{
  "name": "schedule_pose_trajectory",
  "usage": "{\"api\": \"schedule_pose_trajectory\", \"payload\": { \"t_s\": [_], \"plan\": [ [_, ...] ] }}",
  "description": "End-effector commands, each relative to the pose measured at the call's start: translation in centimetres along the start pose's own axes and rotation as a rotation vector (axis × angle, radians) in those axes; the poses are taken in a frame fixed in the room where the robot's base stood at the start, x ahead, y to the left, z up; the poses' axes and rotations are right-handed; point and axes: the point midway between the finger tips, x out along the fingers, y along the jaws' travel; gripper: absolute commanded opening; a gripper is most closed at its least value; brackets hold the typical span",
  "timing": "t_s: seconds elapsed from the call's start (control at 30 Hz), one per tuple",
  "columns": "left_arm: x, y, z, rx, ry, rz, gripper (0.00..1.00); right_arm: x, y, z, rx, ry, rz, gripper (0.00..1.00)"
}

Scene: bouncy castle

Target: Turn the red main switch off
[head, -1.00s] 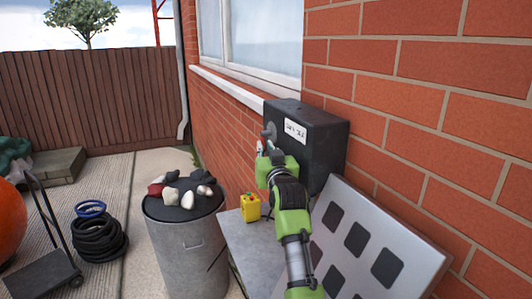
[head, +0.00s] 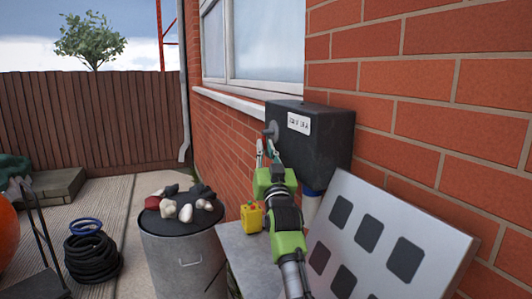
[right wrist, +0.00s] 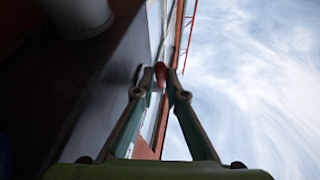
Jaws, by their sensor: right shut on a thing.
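A black box (head: 322,142) with a white label is fixed to the brick wall, with a round grey part (head: 271,131) on its left side. My right gripper (head: 267,146) is just below that grey part, fingers pointing up. In the right wrist view my fingers (right wrist: 161,78) close together on a small red piece, the red switch (right wrist: 160,72), gripped at the tips. In the head view the red switch is too small or hidden to make out. The way the switch is set cannot be told. My left gripper is not in view.
A silver panel with dark squares (head: 440,228) leans against the wall, right of my arm. A grey slab (head: 237,242) carries a yellow box (head: 251,217). A metal bin (head: 186,262) with several stones on its lid stands to the left. A window sill (head: 229,103) lies behind.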

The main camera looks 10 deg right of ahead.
Motion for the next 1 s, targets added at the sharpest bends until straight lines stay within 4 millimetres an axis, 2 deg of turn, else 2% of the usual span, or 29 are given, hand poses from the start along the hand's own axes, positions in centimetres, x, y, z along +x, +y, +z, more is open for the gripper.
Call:
{"api": "schedule_pose_trajectory", "payload": {
  "t_s": [0.1,0.13,0.17,0.57,1.0],
  "plan": [
    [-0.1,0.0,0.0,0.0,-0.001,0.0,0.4,0.1,0.0,-0.2,0.002,0.002,0.0,0.0],
    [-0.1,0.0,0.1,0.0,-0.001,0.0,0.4,0.1,0.0,-0.2,0.002,0.002,0.0,0.17],
    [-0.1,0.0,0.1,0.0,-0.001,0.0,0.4,0.1,0.0,-0.2,0.002,0.002,0.0,0.19],
    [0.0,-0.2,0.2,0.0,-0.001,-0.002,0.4,-0.5,0.0,0.0,0.0,0.0,0.0,0.19],
    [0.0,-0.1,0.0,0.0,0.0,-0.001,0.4,-6.0,0.0,0.2,0.002,-0.002,0.0,0.19]
  ]
}}
